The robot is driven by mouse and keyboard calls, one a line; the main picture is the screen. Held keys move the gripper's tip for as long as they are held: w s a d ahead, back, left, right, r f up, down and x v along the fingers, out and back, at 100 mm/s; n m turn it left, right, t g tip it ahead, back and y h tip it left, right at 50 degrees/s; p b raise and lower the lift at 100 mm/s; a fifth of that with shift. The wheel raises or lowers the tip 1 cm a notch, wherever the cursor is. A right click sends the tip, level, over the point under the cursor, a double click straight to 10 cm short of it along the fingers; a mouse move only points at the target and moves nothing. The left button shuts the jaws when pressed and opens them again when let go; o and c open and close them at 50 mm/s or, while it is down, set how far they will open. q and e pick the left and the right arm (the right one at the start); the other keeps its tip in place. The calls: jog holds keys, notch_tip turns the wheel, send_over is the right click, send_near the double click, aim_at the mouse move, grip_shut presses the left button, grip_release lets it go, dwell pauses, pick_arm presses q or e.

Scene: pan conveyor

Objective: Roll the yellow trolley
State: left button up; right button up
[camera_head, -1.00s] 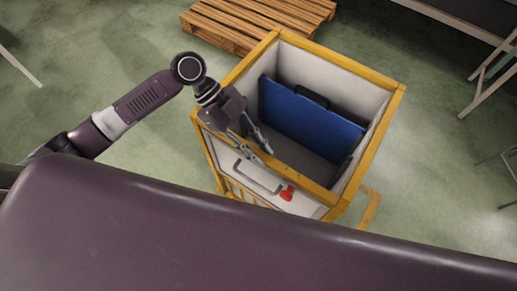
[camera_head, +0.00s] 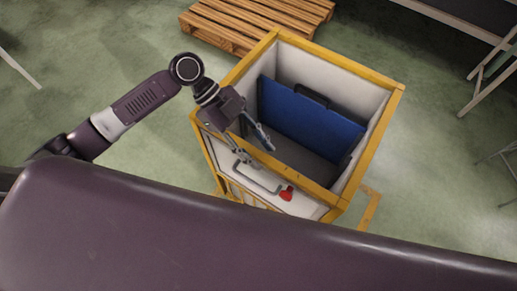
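The yellow trolley (camera_head: 371,148) is an open box with a yellow frame and pale walls, standing on the floor in front of me. A metal handle (camera_head: 257,180) and a red knob (camera_head: 287,194) are on its near side. My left gripper (camera_head: 256,153) is open at the near top rim. One finger is on the inner side of the rim and the other is on the outer side, close to the handle. I cannot tell if either finger touches the trolley. My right gripper is not in view.
A blue case (camera_head: 308,120) with a dark handle stands inside the trolley. A wooden pallet (camera_head: 225,38) lies behind it. A table or bench with pale legs (camera_head: 489,82) stands at the back right.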

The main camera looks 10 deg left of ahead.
pick_arm(q)
jog(key=v, duration=1.2)
